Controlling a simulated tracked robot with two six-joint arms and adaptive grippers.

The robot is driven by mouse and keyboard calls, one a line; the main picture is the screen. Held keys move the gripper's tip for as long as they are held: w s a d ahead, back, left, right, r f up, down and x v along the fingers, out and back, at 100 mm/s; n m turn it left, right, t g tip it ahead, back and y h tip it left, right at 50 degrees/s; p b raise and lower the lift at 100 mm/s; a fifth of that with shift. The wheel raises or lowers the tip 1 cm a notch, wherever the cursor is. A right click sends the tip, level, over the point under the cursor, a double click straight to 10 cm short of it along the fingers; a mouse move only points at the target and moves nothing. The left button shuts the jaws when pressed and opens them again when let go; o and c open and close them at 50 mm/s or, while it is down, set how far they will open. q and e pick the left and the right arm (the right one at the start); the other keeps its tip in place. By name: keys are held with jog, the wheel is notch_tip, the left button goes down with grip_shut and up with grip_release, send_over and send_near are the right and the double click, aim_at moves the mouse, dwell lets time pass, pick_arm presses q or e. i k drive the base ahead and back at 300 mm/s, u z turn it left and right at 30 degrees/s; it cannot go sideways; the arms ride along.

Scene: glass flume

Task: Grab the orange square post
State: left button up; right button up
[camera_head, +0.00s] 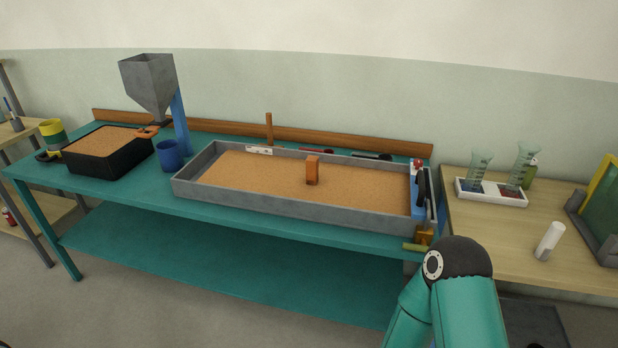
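A short orange square post (312,170) stands upright in the sand of the long grey flume tray (290,207), near the middle of the sand bed. A taller, thin orange-brown post (269,130) stands upright at the tray's back edge; whether it is inside or behind the wall is hard to tell. My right arm shows only as a teal link and black joint at the bottom right, in front of the bench. Neither gripper is in view.
The tray stands on a teal bench with a lower shelf. A blue cup (169,154), a black sand box (108,155) and a grey hopper (149,84) stand left of it. A brass valve (424,236) sticks out at the tray's right front corner. A wooden table (500,235) stands right.

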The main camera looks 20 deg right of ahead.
aim_at(312, 161)
jog(key=z, duration=0.05)
jog(key=i, duration=0.9)
jog(key=u, duration=0.05)
